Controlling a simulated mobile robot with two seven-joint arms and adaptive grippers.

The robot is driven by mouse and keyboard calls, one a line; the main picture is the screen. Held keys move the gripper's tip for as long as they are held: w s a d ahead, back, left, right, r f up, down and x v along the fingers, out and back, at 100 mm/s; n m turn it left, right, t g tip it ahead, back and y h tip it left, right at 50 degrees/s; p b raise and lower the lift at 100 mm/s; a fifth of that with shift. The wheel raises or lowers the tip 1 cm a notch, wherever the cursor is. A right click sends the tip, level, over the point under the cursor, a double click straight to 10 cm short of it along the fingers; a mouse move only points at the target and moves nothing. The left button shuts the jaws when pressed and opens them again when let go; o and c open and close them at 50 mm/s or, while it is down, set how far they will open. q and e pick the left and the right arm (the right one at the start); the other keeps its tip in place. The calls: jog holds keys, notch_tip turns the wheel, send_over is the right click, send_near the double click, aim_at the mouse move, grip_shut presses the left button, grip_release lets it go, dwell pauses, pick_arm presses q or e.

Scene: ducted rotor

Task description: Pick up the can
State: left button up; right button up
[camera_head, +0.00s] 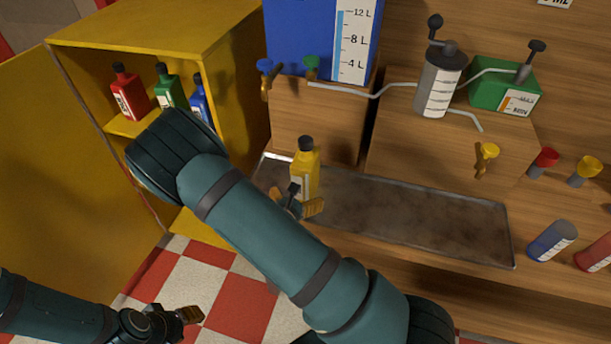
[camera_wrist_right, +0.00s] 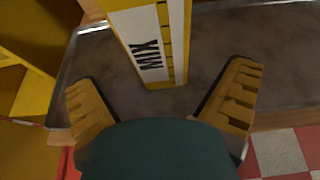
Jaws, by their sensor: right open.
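The yellow can (camera_head: 308,175) has a black cap and stands upright at the left end of a grey metal tray (camera_head: 420,215). In the right wrist view its label reads MIX, and the can (camera_wrist_right: 178,40) stands just beyond the fingertips, between their lines. My right gripper (camera_head: 303,207) is open and empty, close in front of the can's lower part. Its two orange-padded fingers are spread wide in the wrist view (camera_wrist_right: 163,98). My left gripper (camera_head: 185,314) is low at the left, over the floor, away from the can; its opening cannot be made out.
A yellow cabinet (camera_head: 150,40) at the left holds red, green and blue bottles. Behind the tray are a blue tank (camera_head: 300,35), taps, a grey cylinder (camera_head: 438,85) and a green box (camera_head: 500,80). The tray's middle is clear.

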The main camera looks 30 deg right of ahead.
aim_at(300, 192)
jog(key=x, duration=0.5)
jog(key=shift+w+d+f+b, duration=0.1)
jog(key=shift+w+d+b, duration=0.05)
jog(key=shift+d+b, duration=0.15)
jog(key=shift+a, duration=0.1)
jog(key=c, duration=1.3)
